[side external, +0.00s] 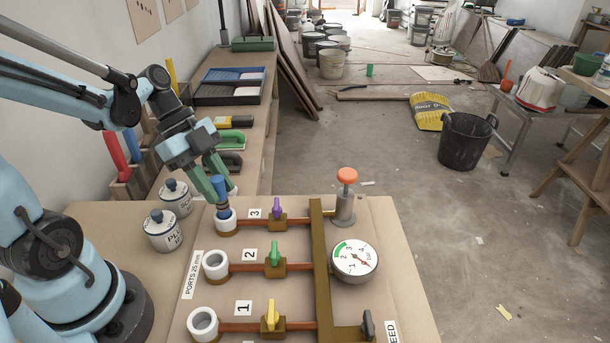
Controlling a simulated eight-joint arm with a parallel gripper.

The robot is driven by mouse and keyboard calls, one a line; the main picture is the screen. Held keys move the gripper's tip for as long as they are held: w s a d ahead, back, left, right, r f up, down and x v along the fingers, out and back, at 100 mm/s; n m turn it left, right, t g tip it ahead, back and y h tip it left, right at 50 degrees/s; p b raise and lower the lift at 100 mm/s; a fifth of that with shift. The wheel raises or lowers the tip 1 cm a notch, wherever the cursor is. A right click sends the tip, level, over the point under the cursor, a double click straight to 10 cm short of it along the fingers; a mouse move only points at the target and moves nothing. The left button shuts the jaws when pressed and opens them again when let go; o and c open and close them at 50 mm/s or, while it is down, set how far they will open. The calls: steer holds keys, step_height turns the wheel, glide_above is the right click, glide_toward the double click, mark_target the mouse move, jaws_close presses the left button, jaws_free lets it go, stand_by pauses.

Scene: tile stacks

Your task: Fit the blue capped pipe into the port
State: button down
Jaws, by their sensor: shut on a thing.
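The blue capped pipe (222,210) is upright between the fingers of my gripper (222,188), which is shut on it. Its lower end is at the white ring of the port labelled 3 (226,226). It appears to be in or right over the opening; how deep it sits I cannot tell. The port labelled 2 (216,272) and the port labelled 1 (203,333) are open white rings nearer the camera. Each port joins a copper pipe.
Purple (277,206), green (274,252) and yellow (271,314) valve handles stand right of the ports. A gauge (355,261) and an orange-topped pump (346,200) are farther right. Two white lidded pots (163,235) (177,198) stand left of the board.

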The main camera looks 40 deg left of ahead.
steer(key=c, duration=0.8)
jaws_free()
steer(key=shift+o, duration=0.2)
steer(key=shift+v, duration=2.95)
steer(key=shift+a+r, duration=0.1)
steer(key=v, duration=1.2)
steer(key=w+d+f+n+t+y, duration=0.2)
steer(key=d+f+n, duration=0.3)
steer(key=n, duration=0.3)
steer(key=w+d+f+n+t+y, duration=0.2)
steer(key=d+f+n+t+y, duration=0.2)
steer(key=d+f+n, duration=0.2)
steer(key=shift+w+d+f+n, duration=0.2)
steer(key=shift+w+d+n, duration=0.25)
steer(key=shift+n, duration=0.45)
